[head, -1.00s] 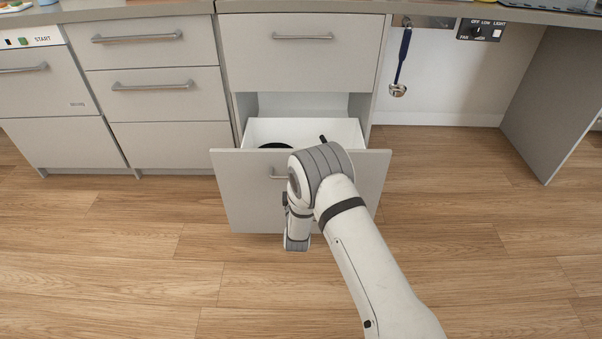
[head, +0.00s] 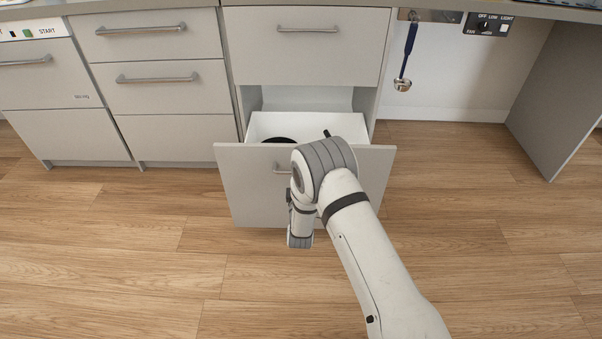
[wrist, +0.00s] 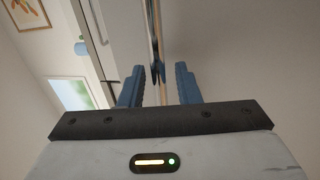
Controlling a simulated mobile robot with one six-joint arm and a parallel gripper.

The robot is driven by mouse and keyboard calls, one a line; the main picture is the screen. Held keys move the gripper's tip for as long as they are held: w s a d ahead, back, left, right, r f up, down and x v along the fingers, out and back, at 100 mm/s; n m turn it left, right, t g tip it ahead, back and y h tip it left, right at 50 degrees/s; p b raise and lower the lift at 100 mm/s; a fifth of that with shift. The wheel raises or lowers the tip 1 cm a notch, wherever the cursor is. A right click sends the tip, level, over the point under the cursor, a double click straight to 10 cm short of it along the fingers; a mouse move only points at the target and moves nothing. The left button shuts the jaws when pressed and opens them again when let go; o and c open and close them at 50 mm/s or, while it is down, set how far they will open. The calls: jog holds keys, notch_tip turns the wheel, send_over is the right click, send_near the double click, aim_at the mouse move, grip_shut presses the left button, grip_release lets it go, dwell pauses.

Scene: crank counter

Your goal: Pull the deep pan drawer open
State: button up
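The deep pan drawer (head: 245,190) stands pulled out below a closed upper drawer, and its white inside shows in the head view. A dark round pan (head: 279,140) lies in it, partly hidden by the drawer front. The drawer's bar handle (head: 280,169) shows only at its left part; my arm covers the rest. My gripper (wrist: 159,67) has its two blue fingers apart in the wrist view. A thin dark piece shows between them, and I cannot tell what it is. In the head view my fingers are hidden behind my arm, in front of the drawer.
The upper drawer (head: 305,55) is closed. Closed drawers (head: 165,100) stand to the left. A blue-handled ladle (head: 405,60) hangs at the right beside a fan and light switch panel (head: 489,25). The wooden floor (head: 130,270) in front is clear.

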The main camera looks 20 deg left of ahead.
jog(key=p+v, duration=0.1)
jog(key=v, duration=0.6)
jog(key=shift+s+p, duration=0.2)
jog(key=shift+p, duration=0.1)
